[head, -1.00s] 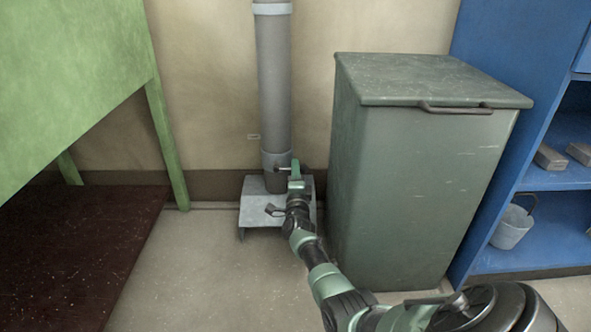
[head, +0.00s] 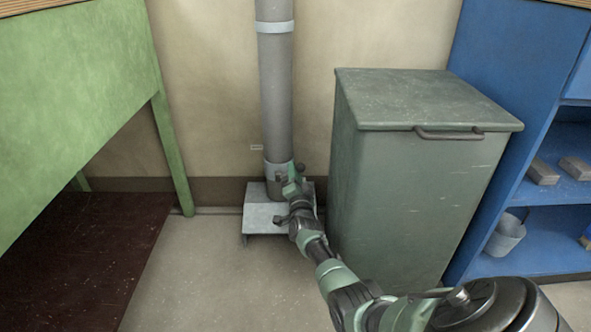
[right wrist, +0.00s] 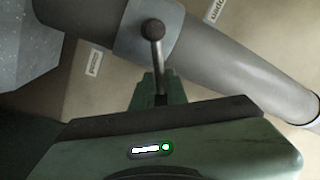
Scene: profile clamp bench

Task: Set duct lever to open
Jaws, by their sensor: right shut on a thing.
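The grey vertical duct (head: 277,95) stands against the wall and runs diagonally across the right wrist view (right wrist: 235,70). Its lever (right wrist: 153,50) is a thin grey stem with a round dark knob, seen in front of the light collar (right wrist: 175,18). In the head view the lever's knob (head: 300,167) shows just above and right of my right gripper (head: 289,180). The right gripper, also in the right wrist view (right wrist: 159,88), is shut on the lever's stem. The jaws and my arm hide part of the lever's base. My left gripper is out of view.
A grey-green lidded bin (head: 415,180) stands close right of my right arm. A metal stand (head: 262,217) is under the duct. A green table (head: 75,85) is at left, a blue shelf (head: 545,210) at right. Small labels (right wrist: 92,63) are on the wall.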

